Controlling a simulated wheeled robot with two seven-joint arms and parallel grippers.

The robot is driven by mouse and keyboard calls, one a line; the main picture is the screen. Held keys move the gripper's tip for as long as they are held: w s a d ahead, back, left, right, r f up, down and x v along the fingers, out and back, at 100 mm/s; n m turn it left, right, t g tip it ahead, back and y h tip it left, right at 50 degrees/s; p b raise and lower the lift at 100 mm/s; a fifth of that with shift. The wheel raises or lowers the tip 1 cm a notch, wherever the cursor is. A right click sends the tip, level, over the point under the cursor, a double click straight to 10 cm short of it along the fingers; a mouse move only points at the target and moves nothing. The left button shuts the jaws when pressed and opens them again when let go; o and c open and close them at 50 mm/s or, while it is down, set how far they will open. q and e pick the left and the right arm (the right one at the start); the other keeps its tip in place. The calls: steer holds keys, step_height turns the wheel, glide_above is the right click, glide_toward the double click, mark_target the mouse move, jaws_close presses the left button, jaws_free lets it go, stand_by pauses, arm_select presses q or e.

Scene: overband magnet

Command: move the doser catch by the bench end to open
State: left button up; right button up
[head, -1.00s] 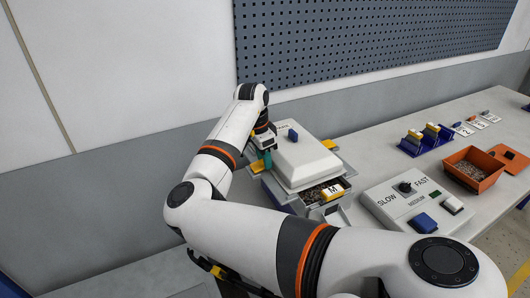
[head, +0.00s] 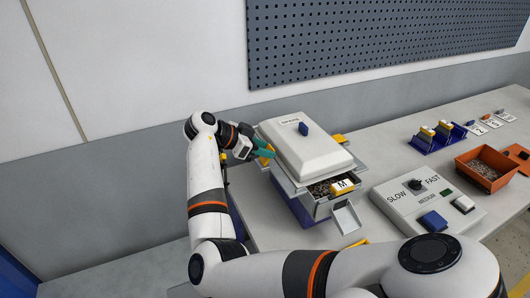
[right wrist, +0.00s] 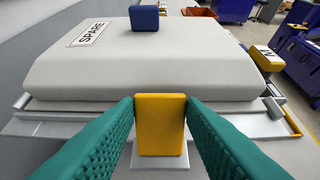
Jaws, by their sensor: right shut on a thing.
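The doser is a boxy unit at the bench end with a pale grey lid (head: 303,150) marked SPARE and a blue knob (head: 303,128) on top. In the right wrist view, the yellow catch (right wrist: 160,125) stands upright at the near side of the lid (right wrist: 150,62). My right gripper (head: 264,150) reaches in from the left at the doser's left side. Its teal fingers (right wrist: 160,128) are on both sides of the catch and shut on it. The catch is mostly hidden in the head view. My left gripper is not in view.
A tray of bits with a yellow M tag (head: 343,186) projects from the doser's front. A SLOW/MEDIUM/FAST control box (head: 405,207) stands to its right. An orange bin (head: 487,168) and blue racks (head: 430,143) stand farther right. A perforated panel (head: 380,40) hangs behind.

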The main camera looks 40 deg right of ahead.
steer(key=shift+a+h, duration=0.15)
steer(key=shift+h, duration=0.25)
steer(key=o, duration=1)
steer(key=shift+w, duration=0.1)
steer(key=shift+a+b, duration=0.15)
steer(key=shift+b, duration=0.15)
steer(key=b+v, duration=0.3)
steer(key=v, duration=0.8)
steer(key=shift+w+a+r, duration=0.2)
steer(key=shift+a+r, duration=0.05)
steer(key=shift+a, duration=0.05)
